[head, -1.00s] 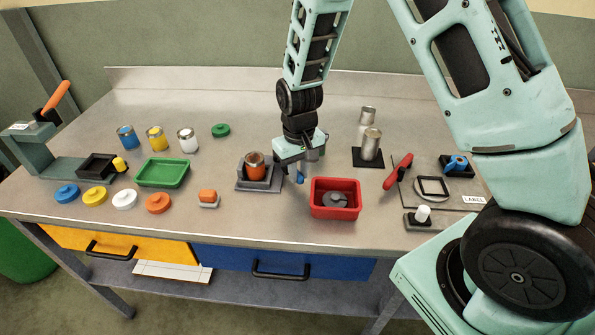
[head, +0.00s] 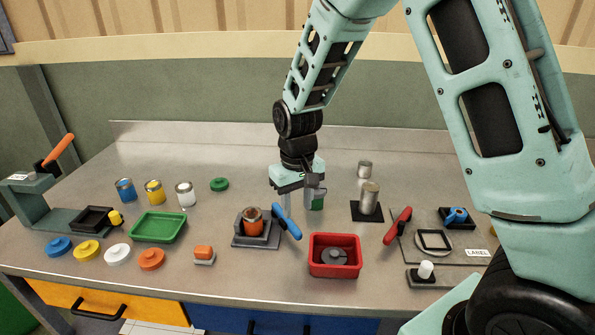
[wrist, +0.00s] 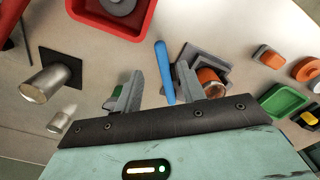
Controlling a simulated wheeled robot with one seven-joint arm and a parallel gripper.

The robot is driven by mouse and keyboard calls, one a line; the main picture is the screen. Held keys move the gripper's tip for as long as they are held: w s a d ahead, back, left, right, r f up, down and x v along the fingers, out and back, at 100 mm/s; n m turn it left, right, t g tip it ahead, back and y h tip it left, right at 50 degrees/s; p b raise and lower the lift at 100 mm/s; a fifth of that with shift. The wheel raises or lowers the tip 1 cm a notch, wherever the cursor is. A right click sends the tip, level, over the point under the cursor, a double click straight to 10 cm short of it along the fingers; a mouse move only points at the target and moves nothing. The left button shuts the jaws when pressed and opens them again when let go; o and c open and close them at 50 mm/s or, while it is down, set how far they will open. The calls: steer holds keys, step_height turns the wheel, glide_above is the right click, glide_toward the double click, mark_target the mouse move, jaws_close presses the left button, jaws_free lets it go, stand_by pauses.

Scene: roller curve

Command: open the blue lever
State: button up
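The blue lever (head: 287,221) stands tilted beside the grey fixture that holds an orange-brown can (head: 253,221). My gripper (head: 301,202) is open and empty, just behind and above the lever in the head view. In the wrist view, the lever (wrist: 164,72) appears between the two spread fingers (wrist: 160,80), nearer the right one. No contact between fingers and lever is visible. The lever's lower end and pivot are hard to make out.
A red tray (head: 313,262) with a grey part stands in front. A red lever (head: 398,226) and metal cylinders (head: 369,198) are to the right. A green item (head: 317,202) is partly behind my gripper. Cans, lids and a green tray (head: 136,228) are left.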

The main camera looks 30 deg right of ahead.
step_height(320, 180, up, 10)
steer(key=shift+b, duration=0.45)
steer(key=shift+r, duration=0.1)
stand_by(0.4)
steer(key=s+a+f+n, duration=0.1)
steer(key=s+a+n, duration=0.2)
steer(key=s, duration=0.9)
steer(key=s+a+f+n, duration=0.1)
steer(key=s+a+n, duration=0.3)
steer(key=s+a, duration=0.6)
steer(key=s, duration=0.3)
steer(key=shift+s+a+f+y, duration=0.15)
steer(key=shift+a+f+y, duration=0.05)
steer(key=shift+f+y, duration=0.1)
